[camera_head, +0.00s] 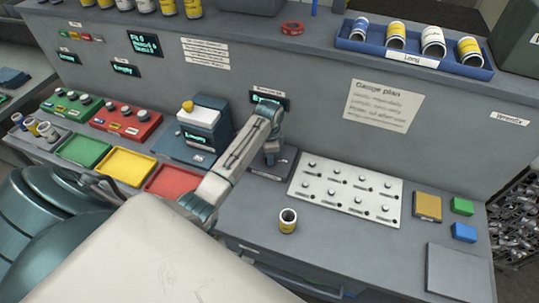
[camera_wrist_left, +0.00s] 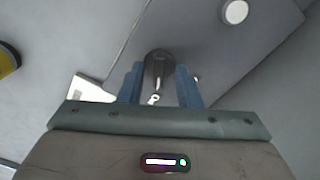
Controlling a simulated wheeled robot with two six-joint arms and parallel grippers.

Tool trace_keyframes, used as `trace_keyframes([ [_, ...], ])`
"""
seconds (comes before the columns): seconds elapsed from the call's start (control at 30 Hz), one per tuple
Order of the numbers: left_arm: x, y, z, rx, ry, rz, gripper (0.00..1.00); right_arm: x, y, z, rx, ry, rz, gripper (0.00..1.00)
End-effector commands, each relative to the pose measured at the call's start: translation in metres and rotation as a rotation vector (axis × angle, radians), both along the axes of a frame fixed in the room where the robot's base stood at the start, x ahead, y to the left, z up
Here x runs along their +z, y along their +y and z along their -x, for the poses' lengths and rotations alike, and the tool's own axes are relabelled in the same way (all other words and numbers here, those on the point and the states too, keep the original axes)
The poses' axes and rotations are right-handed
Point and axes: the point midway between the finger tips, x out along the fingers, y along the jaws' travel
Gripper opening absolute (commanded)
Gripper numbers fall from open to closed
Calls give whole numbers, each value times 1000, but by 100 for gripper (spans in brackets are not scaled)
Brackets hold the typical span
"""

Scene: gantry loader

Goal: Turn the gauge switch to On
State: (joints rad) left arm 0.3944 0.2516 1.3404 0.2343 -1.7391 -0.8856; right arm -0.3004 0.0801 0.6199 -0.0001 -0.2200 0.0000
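The gauge switch shows in the left wrist view as a dark grey knob (camera_wrist_left: 158,68) on a grey plate. A small white mark lies at its near side. My left gripper (camera_wrist_left: 160,82) has its two blue fingers on either side of the knob. Little or no gap shows, and I cannot tell whether they press on it. In the head view my left gripper (camera_head: 271,156) points down at the dark switch plate (camera_head: 262,176) and hides most of the knob. A small lit display (camera_head: 266,99) is on the wall behind. My right gripper is not in view.
A white board with several knobs (camera_head: 345,190) lies just right of the switch. A yellow-banded cup (camera_head: 288,221) stands in front. A blue-grey device with a yellow knob (camera_head: 199,115) and a red tray (camera_head: 170,180) are to the left.

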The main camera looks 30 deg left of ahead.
Motion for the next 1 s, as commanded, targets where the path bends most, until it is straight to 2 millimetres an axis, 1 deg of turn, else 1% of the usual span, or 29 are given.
trace_keyframes([
  [0.27, -1, 0, 1, 1, 1, 1, 34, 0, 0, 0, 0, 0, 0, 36],
  [0.4, 7, 0, 0, 1, 1, 1, 34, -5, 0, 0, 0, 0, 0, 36],
  [0.47, 15, 0, 0, 1, -3, 0, 34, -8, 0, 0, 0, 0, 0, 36],
  [0.57, 34, 0, -1, 1, -5, 0, 34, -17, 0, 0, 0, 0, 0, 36],
  [0.7, 65, 1, -1, 1, -5, 0, 34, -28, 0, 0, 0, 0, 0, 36],
  [0.77, 77, 1, -1, 1, -4, -1, 34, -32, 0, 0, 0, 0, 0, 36],
  [0.8, 89, 0, 0, 1, -1, -1, 34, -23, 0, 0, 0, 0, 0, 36],
  [0.83, 95, 0, 1, 1, 1, 0, 34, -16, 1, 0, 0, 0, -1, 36],
  [1.0, 106, 0, 1, 1, 2, 1, 34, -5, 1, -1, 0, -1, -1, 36],
])
